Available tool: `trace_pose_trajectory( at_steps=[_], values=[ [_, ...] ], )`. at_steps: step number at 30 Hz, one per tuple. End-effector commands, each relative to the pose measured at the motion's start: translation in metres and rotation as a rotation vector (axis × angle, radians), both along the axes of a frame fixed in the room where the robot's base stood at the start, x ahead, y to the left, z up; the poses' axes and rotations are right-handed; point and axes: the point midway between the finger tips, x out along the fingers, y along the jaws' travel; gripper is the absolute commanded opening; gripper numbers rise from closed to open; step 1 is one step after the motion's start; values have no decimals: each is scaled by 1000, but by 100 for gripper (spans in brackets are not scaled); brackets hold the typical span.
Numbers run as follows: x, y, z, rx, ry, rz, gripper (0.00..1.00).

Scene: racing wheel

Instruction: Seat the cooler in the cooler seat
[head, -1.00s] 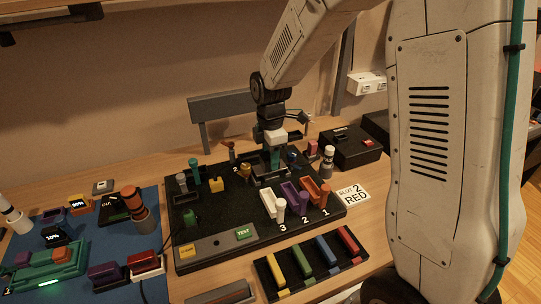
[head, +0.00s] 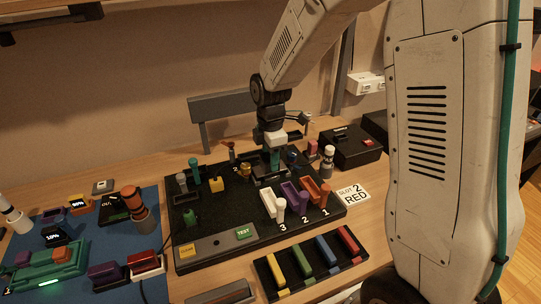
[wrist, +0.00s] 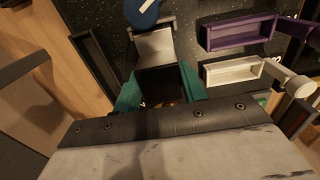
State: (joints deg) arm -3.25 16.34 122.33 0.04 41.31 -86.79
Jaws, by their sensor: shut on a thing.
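My gripper (wrist: 160,91) has teal fingers pointing down over the black board, one on each side of a dark, box-like thing (wrist: 162,84) that I take to be the cooler. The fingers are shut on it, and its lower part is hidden. In the head view my gripper (head: 275,160) is low over the back middle of the board, and the held thing is hard to make out there. A grey plate (wrist: 155,46) lies just beyond the fingers in the wrist view. I cannot tell whether it belongs to the cooler seat, nor whether the cooler touches the seat.
A blue round knob (wrist: 142,10) is beyond the grey plate. White (wrist: 232,71) and purple (wrist: 240,33) trays stand to the right. A dark rail (wrist: 93,72) runs at left. In the head view, a yellow block (head: 217,184) and teal peg (head: 195,172) stand left of my gripper.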

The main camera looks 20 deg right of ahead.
Motion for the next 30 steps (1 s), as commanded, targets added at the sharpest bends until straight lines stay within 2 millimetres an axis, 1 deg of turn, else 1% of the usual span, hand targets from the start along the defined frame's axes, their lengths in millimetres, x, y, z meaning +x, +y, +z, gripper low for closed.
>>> trace_pose_trajectory(
  at_steps=[14,15,17,18,26,28,30],
  values=[
    [0,0,-12,0,1,0,11],
    [0,0,-12,0,0,0,44],
    [0,0,-12,0,0,0,61],
    [0,0,-12,0,0,0,67],
    [0,0,-12,0,1,0,67],
    [0,0,-8,0,0,0,67],
    [1,0,0,0,-3,0,67]
  ],
)
